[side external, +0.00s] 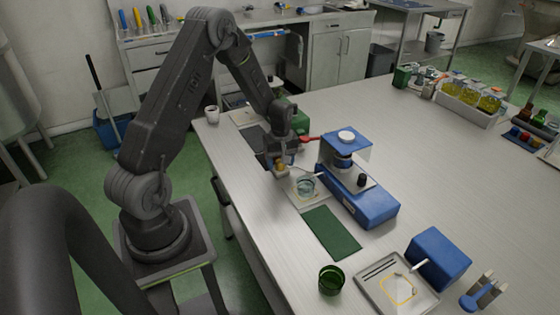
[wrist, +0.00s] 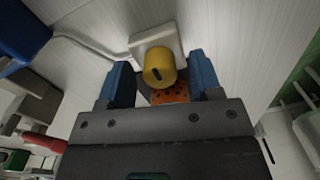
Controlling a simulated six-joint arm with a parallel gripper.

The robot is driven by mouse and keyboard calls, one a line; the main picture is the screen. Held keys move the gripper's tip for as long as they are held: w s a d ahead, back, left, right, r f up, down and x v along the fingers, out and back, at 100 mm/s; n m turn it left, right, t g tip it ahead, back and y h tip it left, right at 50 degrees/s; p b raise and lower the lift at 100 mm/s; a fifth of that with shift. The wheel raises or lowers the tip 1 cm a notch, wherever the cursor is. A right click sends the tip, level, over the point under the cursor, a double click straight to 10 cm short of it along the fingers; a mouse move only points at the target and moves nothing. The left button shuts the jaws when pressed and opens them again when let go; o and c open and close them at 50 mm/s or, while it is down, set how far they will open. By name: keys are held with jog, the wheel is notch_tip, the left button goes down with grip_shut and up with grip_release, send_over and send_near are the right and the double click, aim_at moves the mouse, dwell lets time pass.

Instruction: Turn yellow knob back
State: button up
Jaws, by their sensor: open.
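In the side external view a small yellowish patch, likely the knob (side external: 281,167), shows just under my gripper (side external: 279,163). In the wrist view the blue fingers of my gripper (wrist: 160,76) stand apart, one on each side of the knob. Gaps show between fingers and knob, so I see no grip. An orange part with dark holes (wrist: 170,94) shows just below the knob, partly hidden by my gripper.
A blue instrument (side external: 368,200) with a white cap stands right of my gripper. A glass beaker (side external: 305,185) is close by. A red handle (side external: 308,139) lies behind. A green mat (side external: 331,232), green glass (side external: 331,281) and tray (side external: 372,296) are nearer. The table's middle right is clear.

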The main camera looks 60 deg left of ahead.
jog(key=c, duration=0.9)
jog(key=m, duration=0.4)
jog(key=shift+m, duration=0.4)
jog(key=m, duration=0.4)
jog(key=shift+m, duration=0.3)
jog(key=m, duration=0.4)
jog(key=shift+d+m, duration=0.1)
jog(key=shift+m, duration=2.2)
